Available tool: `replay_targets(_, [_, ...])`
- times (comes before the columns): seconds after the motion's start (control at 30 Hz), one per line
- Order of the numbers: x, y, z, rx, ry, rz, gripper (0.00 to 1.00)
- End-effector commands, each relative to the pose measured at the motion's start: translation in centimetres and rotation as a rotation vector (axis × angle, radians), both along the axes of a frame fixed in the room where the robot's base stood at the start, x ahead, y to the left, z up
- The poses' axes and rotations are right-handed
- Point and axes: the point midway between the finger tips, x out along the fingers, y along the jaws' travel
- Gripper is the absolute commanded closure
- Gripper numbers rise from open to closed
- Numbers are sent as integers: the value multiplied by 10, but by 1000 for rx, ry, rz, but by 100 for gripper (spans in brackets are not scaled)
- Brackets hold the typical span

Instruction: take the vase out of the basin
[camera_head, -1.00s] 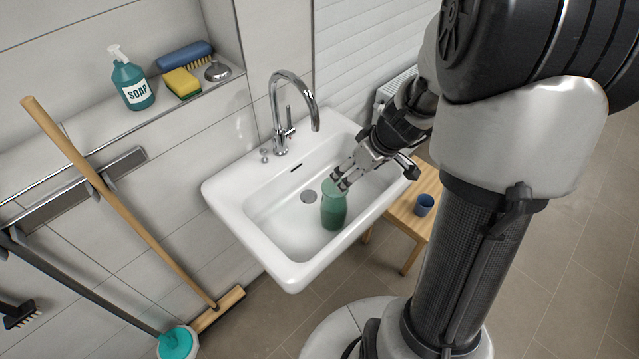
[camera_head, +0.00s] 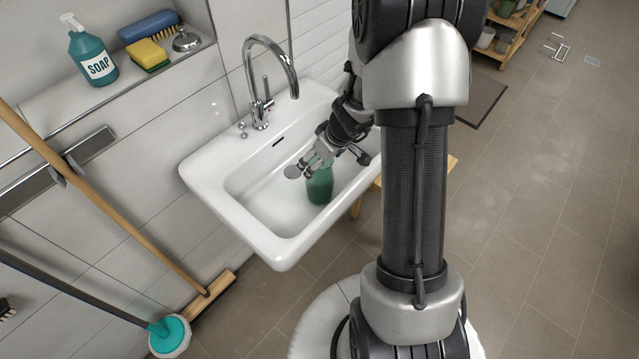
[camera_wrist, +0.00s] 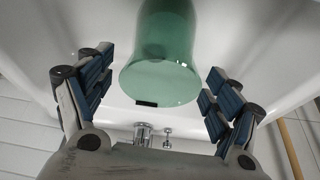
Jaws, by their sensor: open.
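The green vase (camera_head: 320,187) stands in the white basin (camera_head: 228,218), near its front right side. My gripper (camera_head: 309,165) is at the top of the vase, with its fingers spread. In the wrist view the vase (camera_wrist: 160,48) lies between the two open fingers, with a visible gap on each side. Its rounded, see-through end faces my palm. The gripper and wrist hide part of the vase's top in the head view. I cannot tell whether a finger touches it.
A chrome faucet (camera_head: 262,85) rises at the basin's back. A ledge holds a soap bottle (camera_head: 92,55), a yellow sponge (camera_head: 147,54) and a blue brush (camera_head: 148,26). A broom (camera_head: 95,205) leans at the left. A wooden stool (camera_head: 358,207) stands partly hidden behind my arm.

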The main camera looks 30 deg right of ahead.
Motion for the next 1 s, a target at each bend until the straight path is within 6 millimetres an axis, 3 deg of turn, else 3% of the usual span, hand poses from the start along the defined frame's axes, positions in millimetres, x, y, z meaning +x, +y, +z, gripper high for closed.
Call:
replay_targets(0.1, [3, 1, -10, 0, 0, 0, 17])
replay_targets(0.33, [3, 1, -9, 0, 0, 0, 17])
replay_targets(1.0, [3, 1, -9, 0, 0, -1, 62])
